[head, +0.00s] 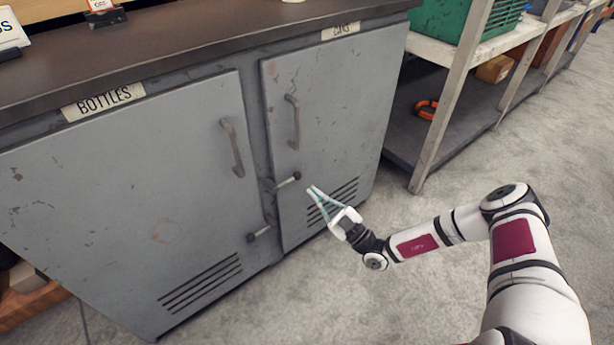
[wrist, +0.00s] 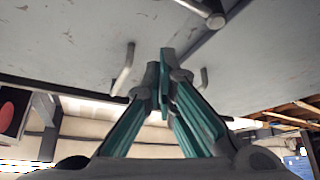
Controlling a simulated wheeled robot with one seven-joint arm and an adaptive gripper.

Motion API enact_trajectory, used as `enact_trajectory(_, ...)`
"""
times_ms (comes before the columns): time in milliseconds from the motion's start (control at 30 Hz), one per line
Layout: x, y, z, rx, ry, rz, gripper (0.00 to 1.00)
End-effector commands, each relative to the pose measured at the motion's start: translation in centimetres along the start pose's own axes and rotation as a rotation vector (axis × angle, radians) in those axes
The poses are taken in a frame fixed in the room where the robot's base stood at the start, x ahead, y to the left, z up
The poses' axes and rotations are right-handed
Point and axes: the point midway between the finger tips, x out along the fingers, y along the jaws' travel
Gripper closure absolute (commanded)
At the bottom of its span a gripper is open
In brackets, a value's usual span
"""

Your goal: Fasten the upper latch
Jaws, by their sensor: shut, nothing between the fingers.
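The upper latch (head: 285,182) is a short dark lever with a pale knob, at the seam between the two grey cabinet doors. It points right, over the right door (head: 330,125). The lower latch (head: 258,234) sits below it and points left, over the left door (head: 130,190). My gripper (head: 311,190) is shut and empty, just right of the upper latch's knob and apparently apart from it. In the wrist view my shut fingertips (wrist: 166,62) are in front of the doors. A latch (wrist: 203,12) shows at the top edge there; I cannot tell which.
A bar handle (head: 231,148) stands out from the left door and another (head: 292,121) from the right door, both above the latches. A dark countertop (head: 180,45) overhangs the cabinet. A shelf rack (head: 445,110) stands to the right. The floor (head: 400,290) in front is clear.

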Motion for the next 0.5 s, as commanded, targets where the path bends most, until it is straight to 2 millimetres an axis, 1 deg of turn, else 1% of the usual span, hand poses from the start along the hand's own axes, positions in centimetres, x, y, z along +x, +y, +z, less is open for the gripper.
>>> enact_trajectory(33,-0.7,-0.1,-0.1,0.0,0.0,0.002,1.0)
enact_trajectory(100,-1.5,-0.4,-0.1,0.0,0.0,0.001,1.0)
enact_trajectory(200,-2.2,-0.5,-0.1,0.0,0.001,0.001,1.0)
enact_trajectory(300,-2.5,-0.6,-0.2,0.0,0.002,0.001,1.0)
enact_trajectory(500,-2.6,-0.6,-0.2,0.0,0.002,0.0,1.0)
